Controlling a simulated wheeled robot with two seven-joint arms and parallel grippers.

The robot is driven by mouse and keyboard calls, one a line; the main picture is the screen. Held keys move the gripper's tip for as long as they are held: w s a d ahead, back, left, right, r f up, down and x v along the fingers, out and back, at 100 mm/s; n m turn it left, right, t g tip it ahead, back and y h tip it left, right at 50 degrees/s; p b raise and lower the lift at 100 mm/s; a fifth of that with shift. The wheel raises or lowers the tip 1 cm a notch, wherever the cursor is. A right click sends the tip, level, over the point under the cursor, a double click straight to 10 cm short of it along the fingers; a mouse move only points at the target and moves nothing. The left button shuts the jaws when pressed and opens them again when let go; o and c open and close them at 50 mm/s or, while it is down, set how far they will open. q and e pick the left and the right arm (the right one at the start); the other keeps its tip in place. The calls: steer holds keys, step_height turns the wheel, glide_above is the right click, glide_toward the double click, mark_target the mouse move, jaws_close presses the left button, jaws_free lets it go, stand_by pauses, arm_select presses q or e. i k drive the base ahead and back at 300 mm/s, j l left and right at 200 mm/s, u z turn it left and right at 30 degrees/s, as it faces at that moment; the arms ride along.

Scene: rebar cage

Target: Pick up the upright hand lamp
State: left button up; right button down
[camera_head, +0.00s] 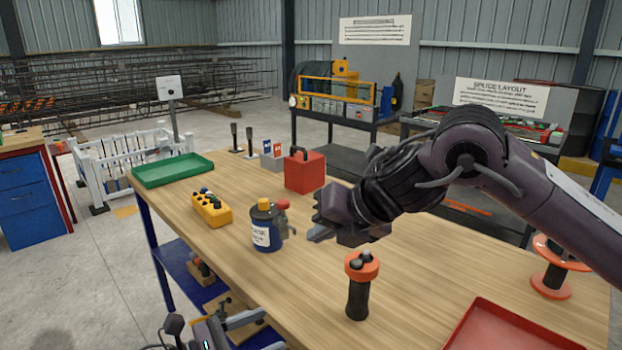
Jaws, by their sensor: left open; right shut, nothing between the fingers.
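The upright hand lamp (358,295) appears to be the black-handled thing with an orange head and dark round parts on top. It stands on the wooden table (290,285) near its front middle. My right gripper (318,234) is above the table, beyond the lamp and up-left of it in the picture. It is shut and empty, and does not touch the lamp. My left gripper (258,331) is low at the bottom edge, in front of the table's near edge and left of the lamp. It is open and partly cut off by the frame.
A blue can with a yellow cap (263,228) stands close left of my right gripper. A red box (305,172), yellow control box (212,210) and green tray (172,170) lie farther back. A red tray (500,330) and orange spool (552,265) are right of the lamp.

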mark_target(359, 288)
steer(key=k+j, duration=0.15)
steer(key=j, duration=0.2)
steer(key=k+j, duration=0.15)
steer(key=j, duration=0.25)
steer(key=k+j, duration=0.1)
steer(key=j, duration=0.25)
steer(key=k+j, duration=0.15)
steer(key=j, duration=0.2)
